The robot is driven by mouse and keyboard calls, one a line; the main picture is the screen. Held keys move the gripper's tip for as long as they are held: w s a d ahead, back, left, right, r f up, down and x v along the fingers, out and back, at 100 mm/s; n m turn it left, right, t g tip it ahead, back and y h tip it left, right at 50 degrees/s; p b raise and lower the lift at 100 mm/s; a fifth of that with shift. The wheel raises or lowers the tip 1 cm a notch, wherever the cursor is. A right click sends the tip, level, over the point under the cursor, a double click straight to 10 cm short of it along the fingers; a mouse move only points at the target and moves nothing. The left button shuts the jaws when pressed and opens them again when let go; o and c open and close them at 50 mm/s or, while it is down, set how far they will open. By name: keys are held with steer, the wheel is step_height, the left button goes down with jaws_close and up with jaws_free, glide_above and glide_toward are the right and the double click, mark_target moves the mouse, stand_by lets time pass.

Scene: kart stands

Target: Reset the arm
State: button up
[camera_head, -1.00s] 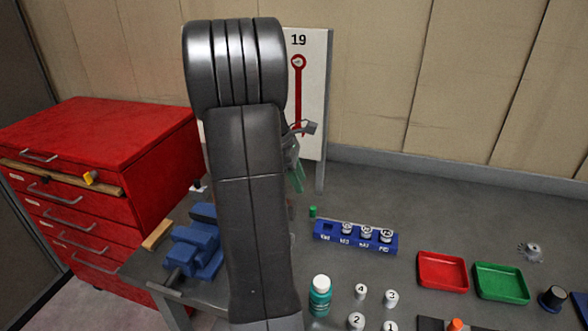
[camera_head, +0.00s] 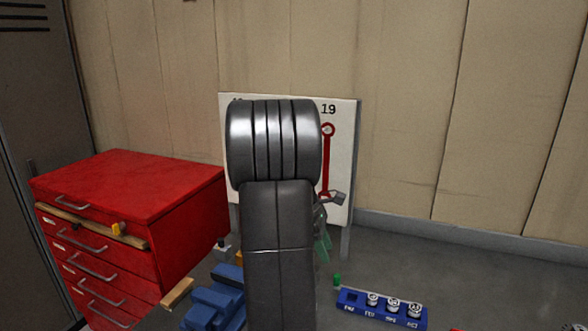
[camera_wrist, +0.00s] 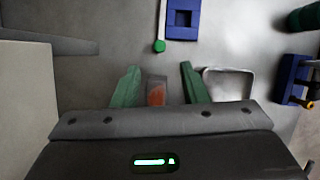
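My arm stands upright in the middle of the head view and hides part of the bench and the board behind it. My gripper (camera_head: 322,247) shows only partly there, as green fingers beside the arm. In the wrist view my gripper (camera_wrist: 160,67) has its two green fingers spread apart. A small grey and orange thing (camera_wrist: 156,93) shows between the fingers; I cannot tell its height or whether it touches them. No held object is clear to see.
A red drawer cabinet (camera_head: 130,185) stands at left. A white board (camera_head: 342,165) marked 19 stands behind my arm. A blue vise (camera_head: 212,308) and a blue rack (camera_head: 350,301) with small weights sit on the bench. A green-tipped rod (camera_wrist: 159,46) lies ahead of the fingers.

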mark_target(336, 275)
steer(key=x, duration=1)
steer(key=shift+w+a+r, duration=0.1)
steer(key=shift+w+a, duration=0.1)
steer(key=shift+a, duration=0.3)
steer(key=shift+w+a+r, duration=0.1)
steer(key=shift+w+a, duration=0.15)
steer(key=shift+a, duration=0.3)
steer(key=shift+w+a, duration=0.15)
steer(key=shift+a, duration=0.15)
